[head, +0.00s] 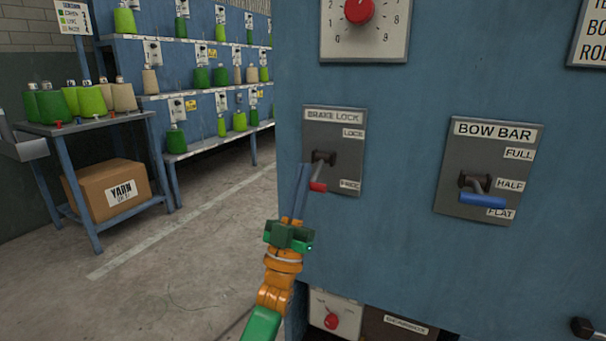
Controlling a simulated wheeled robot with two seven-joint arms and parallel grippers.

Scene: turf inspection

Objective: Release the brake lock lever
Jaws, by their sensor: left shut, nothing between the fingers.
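The brake lock panel (346,122) is a grey plate on the blue machine front, marked LOCK at the top and FREE at the bottom. Its brake lock lever (319,185) has a dark pivot and a red tip, and it points down and slightly left, with the tip near the level of the FREE label. My left gripper (303,168) is shut and empty, its fingers pointing up just left of the lever. The fingers overlap the panel's left edge in the picture; I cannot tell whether they touch the lever. My right gripper is not in view.
To the right is the bow bar panel (508,135) with a blue-handled lever (482,201). A red dial (359,11) sits above. A table (88,126) with yarn cones, a yarn box (104,191) and shelves stand at left. The floor between is clear.

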